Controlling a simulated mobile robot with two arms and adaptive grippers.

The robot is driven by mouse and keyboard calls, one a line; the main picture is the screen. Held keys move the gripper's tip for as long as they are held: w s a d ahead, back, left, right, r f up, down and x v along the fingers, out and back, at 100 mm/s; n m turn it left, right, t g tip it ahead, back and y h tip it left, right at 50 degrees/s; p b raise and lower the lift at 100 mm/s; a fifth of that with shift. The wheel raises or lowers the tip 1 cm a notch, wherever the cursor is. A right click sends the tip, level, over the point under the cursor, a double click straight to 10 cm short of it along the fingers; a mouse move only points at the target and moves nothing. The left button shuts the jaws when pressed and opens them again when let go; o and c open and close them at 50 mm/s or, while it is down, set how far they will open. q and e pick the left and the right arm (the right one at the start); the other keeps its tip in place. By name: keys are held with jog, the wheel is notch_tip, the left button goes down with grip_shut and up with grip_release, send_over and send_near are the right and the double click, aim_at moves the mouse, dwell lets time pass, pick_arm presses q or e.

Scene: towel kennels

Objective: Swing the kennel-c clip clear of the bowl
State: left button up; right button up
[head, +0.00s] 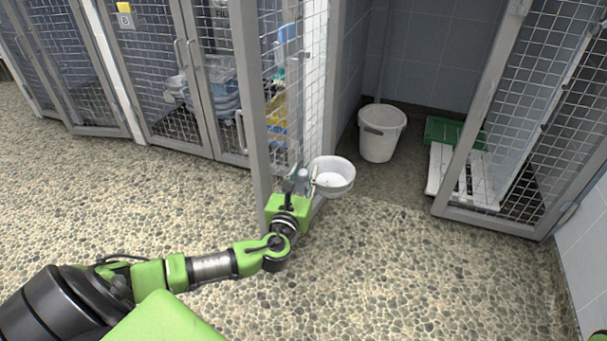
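A pale round bowl (334,178) sits at the outer edge of an open mesh kennel door (257,100), low down. My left gripper (301,180) is at the bowl's left side, close against the door's edge post. Its fingers are small and overlap the bowl's near-left rim and the door post, so I cannot tell whether they touch or hold anything. The clip cannot be made out; it may be hidden by the gripper. No letter C label is readable. My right gripper is not in view.
A white bucket (381,132) stands in the tiled recess behind the bowl. A white slatted board (461,174) and a green tray (452,131) lie to the right, by another mesh door (525,120). A yellow B tag (124,20) hangs on the left kennel. The pebbled floor in front is clear.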

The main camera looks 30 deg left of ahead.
pick_arm(q)
jog(key=v, duration=1.2)
dwell(0.4)
